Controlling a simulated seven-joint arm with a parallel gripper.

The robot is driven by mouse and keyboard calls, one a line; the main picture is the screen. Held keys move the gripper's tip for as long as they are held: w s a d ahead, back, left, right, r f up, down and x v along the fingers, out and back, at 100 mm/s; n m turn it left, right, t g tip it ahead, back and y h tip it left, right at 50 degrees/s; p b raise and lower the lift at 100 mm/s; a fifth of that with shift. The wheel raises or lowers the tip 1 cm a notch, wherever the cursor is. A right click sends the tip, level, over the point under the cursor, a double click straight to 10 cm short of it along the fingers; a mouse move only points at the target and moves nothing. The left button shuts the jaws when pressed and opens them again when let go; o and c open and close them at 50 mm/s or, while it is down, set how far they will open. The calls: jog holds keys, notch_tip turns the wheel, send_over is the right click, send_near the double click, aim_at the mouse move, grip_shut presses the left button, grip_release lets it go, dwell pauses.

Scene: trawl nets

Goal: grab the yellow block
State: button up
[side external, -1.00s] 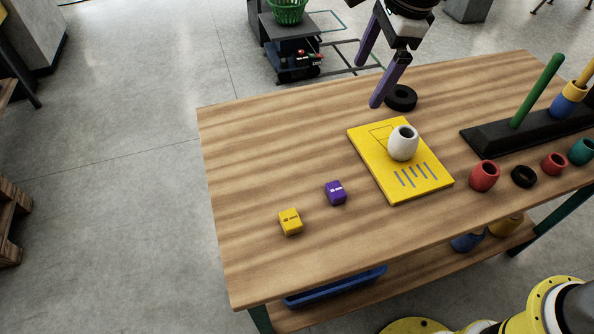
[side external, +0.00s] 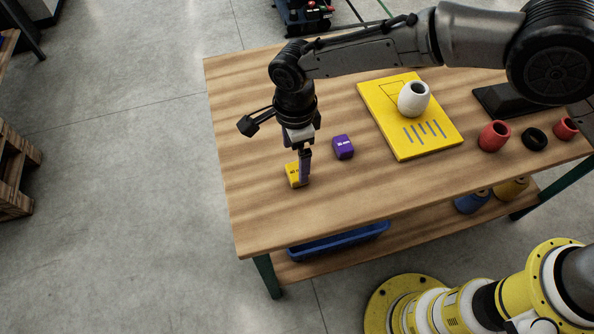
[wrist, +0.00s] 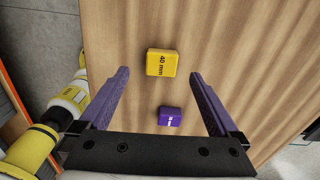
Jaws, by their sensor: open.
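The yellow block (side external: 294,175) sits on the wooden table near its left side, partly hidden by my gripper in the side view. In the wrist view the yellow block (wrist: 161,62), marked "40 mm", lies just beyond the fingertips, between their lines. My gripper (side external: 305,170) points down at the block and is open and empty. Its two purple fingers (wrist: 160,74) stand wide apart in the wrist view. Whether the fingertips are level with the block I cannot tell.
A purple block (side external: 343,147) sits close by on the right. A yellow board (side external: 385,110) bears a white barrel-shaped piece (side external: 413,98). A red piece (side external: 494,136) and a black ring (side external: 534,139) lie further right. The table's front left is clear.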

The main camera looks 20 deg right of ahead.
aim_at(297, 171)
jog(key=shift+w+d+f, duration=0.1)
jog(key=shift+f, duration=1.5)
jog(key=shift+w+d+f, duration=0.1)
jog(key=shift+f, duration=1.5)
jog(key=shift+r, duration=0.1)
jog(key=c, duration=1.5)
